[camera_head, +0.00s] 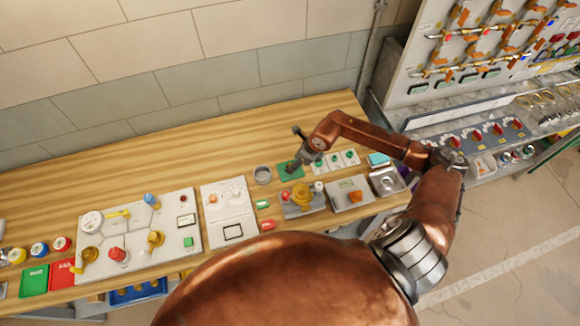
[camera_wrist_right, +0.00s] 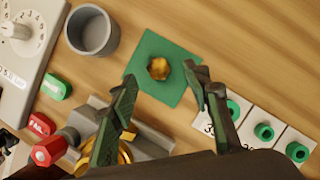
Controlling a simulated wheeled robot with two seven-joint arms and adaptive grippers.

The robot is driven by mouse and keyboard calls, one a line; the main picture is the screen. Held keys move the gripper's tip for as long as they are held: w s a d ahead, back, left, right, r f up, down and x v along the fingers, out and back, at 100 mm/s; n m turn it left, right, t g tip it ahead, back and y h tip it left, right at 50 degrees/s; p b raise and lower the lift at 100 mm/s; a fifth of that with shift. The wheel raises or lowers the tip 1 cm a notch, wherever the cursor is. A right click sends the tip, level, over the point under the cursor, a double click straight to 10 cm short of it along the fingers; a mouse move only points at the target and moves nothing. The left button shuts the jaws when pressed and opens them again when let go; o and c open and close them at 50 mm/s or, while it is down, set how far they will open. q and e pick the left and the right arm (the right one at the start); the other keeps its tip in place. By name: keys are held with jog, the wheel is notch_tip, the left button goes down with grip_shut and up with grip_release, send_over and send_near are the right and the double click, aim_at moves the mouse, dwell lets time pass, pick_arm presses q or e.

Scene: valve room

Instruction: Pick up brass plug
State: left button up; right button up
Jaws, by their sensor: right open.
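The brass plug (camera_wrist_right: 159,68) is a small, faceted, gold-brown piece lying on a green square mat (camera_wrist_right: 152,92) in the right wrist view. In the head view the green mat (camera_head: 283,174) is partly behind my right gripper (camera_head: 297,150), and I cannot make out the plug there. In the right wrist view my right gripper (camera_wrist_right: 160,76) is open and empty. Its fingertips appear on either side of the plug, apart from it. My left gripper is not in view.
A grey cup (camera_wrist_right: 92,30) stands left of the mat. White cards with green rings (camera_wrist_right: 264,132) lie to its right. A grey fixture with a brass part (camera_head: 301,196) and a red knob (camera_wrist_right: 48,152) is on the near side. Bare wood lies behind the mat.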

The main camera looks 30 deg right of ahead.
jog(key=shift+x, duration=1.8)
jog(key=shift+c, duration=0.7)
jog(key=shift+a, duration=0.1)
grip_shut()
